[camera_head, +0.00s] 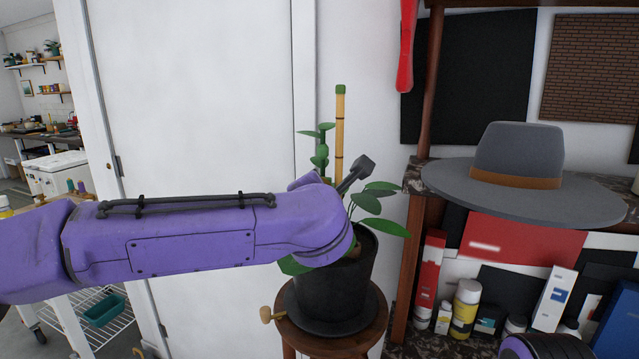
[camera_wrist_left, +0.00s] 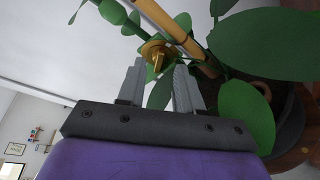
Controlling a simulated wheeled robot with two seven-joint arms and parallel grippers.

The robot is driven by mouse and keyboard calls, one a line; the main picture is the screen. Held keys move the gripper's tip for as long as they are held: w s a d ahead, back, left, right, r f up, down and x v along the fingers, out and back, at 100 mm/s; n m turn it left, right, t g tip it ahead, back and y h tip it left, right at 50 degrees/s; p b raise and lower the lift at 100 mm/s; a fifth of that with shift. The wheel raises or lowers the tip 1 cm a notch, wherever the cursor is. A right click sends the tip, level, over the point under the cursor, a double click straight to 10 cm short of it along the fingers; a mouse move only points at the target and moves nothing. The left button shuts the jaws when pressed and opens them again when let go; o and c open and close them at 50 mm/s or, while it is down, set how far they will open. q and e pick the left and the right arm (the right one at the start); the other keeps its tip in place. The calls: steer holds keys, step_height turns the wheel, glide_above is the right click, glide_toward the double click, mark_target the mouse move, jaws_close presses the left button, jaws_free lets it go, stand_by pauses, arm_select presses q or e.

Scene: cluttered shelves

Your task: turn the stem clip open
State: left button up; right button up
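The stem clip is a small brass-coloured ring with a flat tab (camera_wrist_left: 157,52). It sits on the bamboo stake (camera_wrist_left: 170,25) beside the green stem, just beyond my left fingertips in the left wrist view. My left gripper (camera_wrist_left: 159,72) is open, its two grey fingers apart with nothing between them. I cannot tell whether the fingers touch the clip. In the head view the stake (camera_head: 340,130) and the plant's leaves (camera_head: 366,202) rise from a black pot (camera_head: 345,290). My left arm covers the clip there.
The pot stands on a saucer on a round wooden stool (camera_head: 340,345). A grey hat (camera_head: 520,165) lies on the shelf to the right, with bottles and boxes (camera_head: 466,305) below. A white door (camera_head: 190,80) is behind. Broad leaves (camera_wrist_left: 265,45) crowd the gripper's right side.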

arm_select(q)
steer(key=shift+x, duration=1.1)
steer(key=shift+w, duration=0.1)
jaws_close()
steer(key=shift+a, duration=0.1)
steer(key=n+g+h, duration=0.1)
steer(key=n, duration=0.1)
steer(key=n+h+b, duration=0.1)
steer(key=n, duration=0.1)
steer(key=a+n+g+h+b, duration=0.1)
steer(key=n, duration=0.2)
steer(key=shift+w+r+g+h, duration=0.15)
steer(key=shift+g+h, duration=0.15)
steer(key=shift+b, duration=0.35)
jaws_free()
steer(key=shift+w, duration=0.1)
